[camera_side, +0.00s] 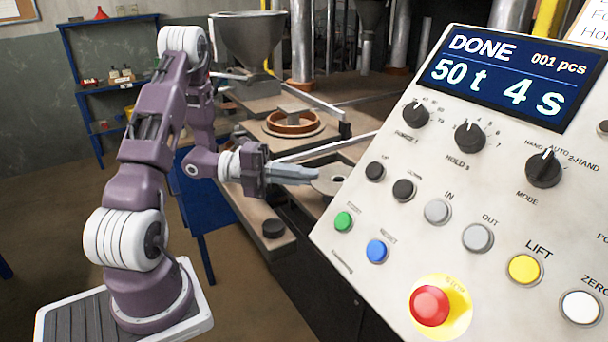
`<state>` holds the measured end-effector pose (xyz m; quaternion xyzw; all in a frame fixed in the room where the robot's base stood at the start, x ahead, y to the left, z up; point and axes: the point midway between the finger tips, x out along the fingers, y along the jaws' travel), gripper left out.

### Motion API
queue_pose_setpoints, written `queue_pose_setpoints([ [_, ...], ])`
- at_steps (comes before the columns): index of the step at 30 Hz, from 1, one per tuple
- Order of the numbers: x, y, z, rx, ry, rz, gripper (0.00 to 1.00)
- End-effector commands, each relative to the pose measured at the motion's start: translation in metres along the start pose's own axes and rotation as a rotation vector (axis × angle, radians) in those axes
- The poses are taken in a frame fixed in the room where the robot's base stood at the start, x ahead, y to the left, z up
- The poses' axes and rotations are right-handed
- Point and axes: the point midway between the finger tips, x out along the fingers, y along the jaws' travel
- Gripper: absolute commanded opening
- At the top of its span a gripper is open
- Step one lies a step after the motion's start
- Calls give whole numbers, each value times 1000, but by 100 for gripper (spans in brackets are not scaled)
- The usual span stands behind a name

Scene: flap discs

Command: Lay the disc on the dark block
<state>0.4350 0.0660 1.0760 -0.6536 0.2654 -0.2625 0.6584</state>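A flat grey disc (327,187) with a dark centre lies at the press station, just right of and below my fingertips; the control panel hides part of its surroundings. My gripper (314,177) points right, with its grey fingers level and close to the disc. From this side I cannot tell whether the fingers are apart, shut, or touching the disc. A low, dark round block (274,228) sits on the wooden bench top, below and left of the gripper, with nothing on it.
The control panel (470,215) fills the right foreground; its screen (500,75) reads DONE, 50 t, 4 s, 001 pcs. A brown ring (292,123) sits on a round plate behind the gripper. A hopper (248,40) and a blue shelf (110,80) stand farther back.

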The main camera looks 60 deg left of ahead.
Motion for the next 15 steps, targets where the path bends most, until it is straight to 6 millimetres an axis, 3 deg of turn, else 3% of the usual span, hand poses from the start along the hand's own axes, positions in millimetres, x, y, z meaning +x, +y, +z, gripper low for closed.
queue_pose_setpoints([
  [15,0,6,0,-1,0,-2,0],
])
